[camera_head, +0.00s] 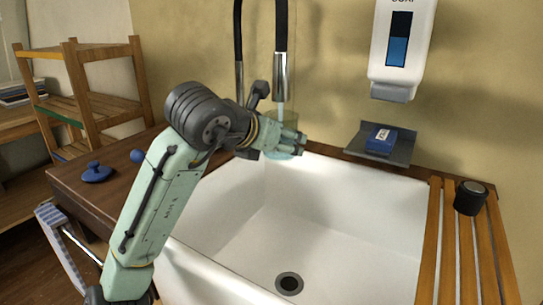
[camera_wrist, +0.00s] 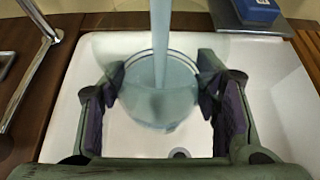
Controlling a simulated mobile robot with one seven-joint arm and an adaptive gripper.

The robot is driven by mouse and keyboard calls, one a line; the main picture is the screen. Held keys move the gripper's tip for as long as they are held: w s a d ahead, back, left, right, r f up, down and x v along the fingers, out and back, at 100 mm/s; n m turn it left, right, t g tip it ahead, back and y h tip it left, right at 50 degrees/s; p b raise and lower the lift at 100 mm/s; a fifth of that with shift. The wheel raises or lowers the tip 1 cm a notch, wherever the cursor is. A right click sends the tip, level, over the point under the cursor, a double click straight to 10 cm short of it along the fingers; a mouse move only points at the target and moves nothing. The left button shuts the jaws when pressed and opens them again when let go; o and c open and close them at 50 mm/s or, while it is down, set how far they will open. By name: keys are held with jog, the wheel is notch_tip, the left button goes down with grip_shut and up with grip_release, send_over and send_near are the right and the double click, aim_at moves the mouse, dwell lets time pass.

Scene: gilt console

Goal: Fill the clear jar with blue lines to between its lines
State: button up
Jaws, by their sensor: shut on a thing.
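My gripper (camera_head: 291,142) is shut on the clear jar (camera_head: 284,153) and holds it upright under the tap (camera_head: 281,72), above the back of the sink. In the wrist view the jar (camera_wrist: 160,108) sits between the two dark finger pads of my gripper (camera_wrist: 165,78). A stream of water (camera_wrist: 160,40) runs from above through the jar's open mouth. Bluish water shows inside the jar. I cannot make out the blue lines or the exact water level against them; my fingers cover part of the jar's side.
The white sink (camera_head: 285,225) is empty around its drain (camera_head: 289,283). A soap dispenser (camera_head: 401,50) hangs above a shelf with a blue box (camera_head: 381,140). A black cup-like object (camera_head: 470,198) stands on the right slats. A blue knobbed object (camera_head: 97,172) lies on the left wooden counter.

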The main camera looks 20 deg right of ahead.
dwell(0.4)
jog(key=shift+s+a+b, duration=0.1)
jog(key=shift+s+a, duration=0.6)
jog(key=shift+s, duration=0.35)
jog(key=shift+s+a+b, duration=0.1)
jog(key=shift+s+a, duration=0.6)
jog(key=shift+s, duration=0.3)
jog(key=shift+s+a+b, duration=0.1)
jog(key=shift+s+a, duration=0.6)
jog(key=shift+s, duration=0.35)
jog(key=shift+r, duration=0.1)
jog(key=s+a+r+p, duration=0.2)
jog(key=s+a+r, duration=0.1)
jog(key=s, duration=0.3)
jog(key=shift+a, duration=0.6)
jog(key=shift+s+f, duration=0.1)
